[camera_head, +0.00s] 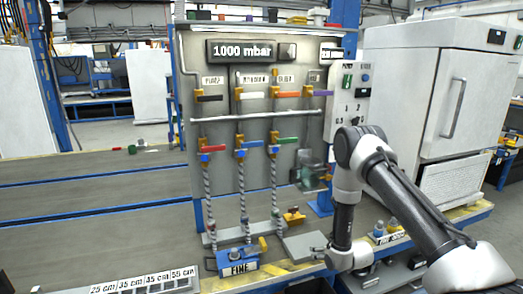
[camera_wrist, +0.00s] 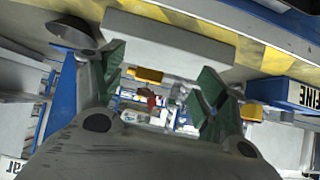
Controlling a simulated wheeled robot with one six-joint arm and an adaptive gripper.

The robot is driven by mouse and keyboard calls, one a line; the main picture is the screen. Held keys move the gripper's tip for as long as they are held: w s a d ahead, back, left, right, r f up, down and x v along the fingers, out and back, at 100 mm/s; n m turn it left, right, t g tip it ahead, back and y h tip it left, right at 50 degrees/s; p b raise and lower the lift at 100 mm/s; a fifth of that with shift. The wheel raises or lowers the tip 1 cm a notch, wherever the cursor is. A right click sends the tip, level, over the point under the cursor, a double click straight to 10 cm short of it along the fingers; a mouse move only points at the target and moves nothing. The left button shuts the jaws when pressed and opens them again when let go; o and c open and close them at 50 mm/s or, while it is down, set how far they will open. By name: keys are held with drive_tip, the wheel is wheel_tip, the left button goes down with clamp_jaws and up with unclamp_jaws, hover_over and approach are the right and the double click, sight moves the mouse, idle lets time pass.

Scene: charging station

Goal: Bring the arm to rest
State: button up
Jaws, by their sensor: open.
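My arm (camera_head: 343,215) comes in from the lower right, bends at a raised elbow and drops to a wrist low in front of the gauge panel. My gripper (camera_wrist: 160,88) shows its two dark green fingers spread apart in the wrist view, with nothing held between them. In the head view the gripper end is small and low, near the bench's front edge, and its fingers are hard to make out. The bench edge with yellow and black stripes (camera_wrist: 270,62) lies close by in the wrist view.
The panel (camera_head: 225,165) with a 1000 mbar display (camera_head: 242,51), valves and hoses stands behind the arm. A blue FINE box (camera_head: 238,262) sits left of the wrist. A white cabinet (camera_head: 410,90) stands at right. The bench surface (camera_head: 90,215) at left is largely clear.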

drive_tip(key=s+d+f+g+h, duration=0.1)
drive_tip(key=s+d+f+g, duration=0.1)
drive_tip(key=s+f+g, duration=0.35)
drive_tip(key=s+d+r+g+h, duration=0.1)
drive_tip(key=s+d+r+g, duration=0.15)
drive_tip(key=s+r, duration=0.45)
drive_tip(key=s+d+r+m, duration=0.1)
drive_tip(key=s+d+r, duration=0.1)
drive_tip(key=s+r, duration=0.7)
drive_tip(key=s+d+r+m+t, duration=0.1)
drive_tip(key=s+r, duration=0.9)
drive_tip(key=r, duration=1.3)
drive_tip(key=s+d+r+m+t+h, duration=0.1)
drive_tip(key=s+d+r, duration=0.2)
drive_tip(key=s+r, duration=0.6)
wheel_tip(320, 180, up, 7)
drive_tip(key=shift+s+r, duration=0.1)
drive_tip(key=shift+s, duration=0.2)
